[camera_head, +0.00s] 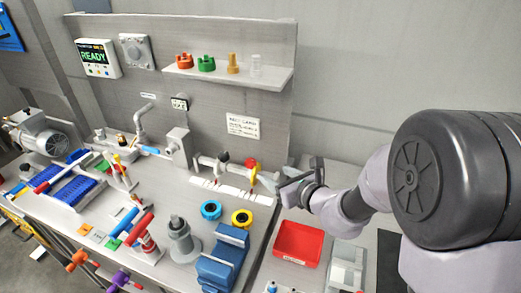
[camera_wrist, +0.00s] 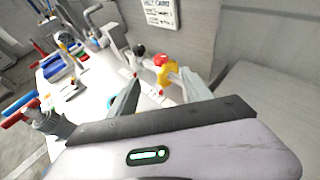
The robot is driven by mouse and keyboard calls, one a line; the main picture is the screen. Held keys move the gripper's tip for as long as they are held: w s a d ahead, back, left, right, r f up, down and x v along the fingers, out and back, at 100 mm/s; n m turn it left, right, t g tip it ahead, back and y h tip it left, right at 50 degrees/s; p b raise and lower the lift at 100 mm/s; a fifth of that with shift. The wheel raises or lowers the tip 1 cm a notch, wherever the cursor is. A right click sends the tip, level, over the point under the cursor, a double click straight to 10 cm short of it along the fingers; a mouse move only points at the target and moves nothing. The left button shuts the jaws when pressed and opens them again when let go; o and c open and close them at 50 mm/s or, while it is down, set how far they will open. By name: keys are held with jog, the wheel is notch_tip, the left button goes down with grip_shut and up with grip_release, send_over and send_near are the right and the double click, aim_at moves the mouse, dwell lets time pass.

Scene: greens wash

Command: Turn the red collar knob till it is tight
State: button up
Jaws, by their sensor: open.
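The red collar knob (camera_head: 251,162) sits at the right end of a grey pipe fitting at the back of the bench. A yellow part (camera_head: 253,177) is just below it. In the wrist view the red knob (camera_wrist: 160,59) and the yellow part (camera_wrist: 167,71) appear between and beyond my fingertips. My gripper (camera_head: 300,174) is to the right of the knob in the head view, apart from it. In the wrist view my gripper (camera_wrist: 161,76) is open, with nothing seen held between its fingers. How tight the collar is cannot be told.
A dark round knob (camera_head: 224,159) is left of the red one on the same fitting. Blue (camera_head: 210,210) and yellow (camera_head: 242,217) rings and a blue vise (camera_head: 222,262) stand in front. A red tray (camera_head: 298,243) is right. A shelf (camera_head: 228,73) and instruction card (camera_head: 243,126) are above.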

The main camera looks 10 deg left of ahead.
aim_at(250, 160)
jog(key=b+x, duration=0.2)
jog(key=x, duration=1.4)
jog(key=shift+b, duration=0.4)
jog(key=shift+r, duration=0.1)
grip_shut()
jog(key=shift+r+n+g+p, duration=0.1)
jog(key=shift+n+g+p, duration=0.2)
jog(key=shift+p, duration=0.2)
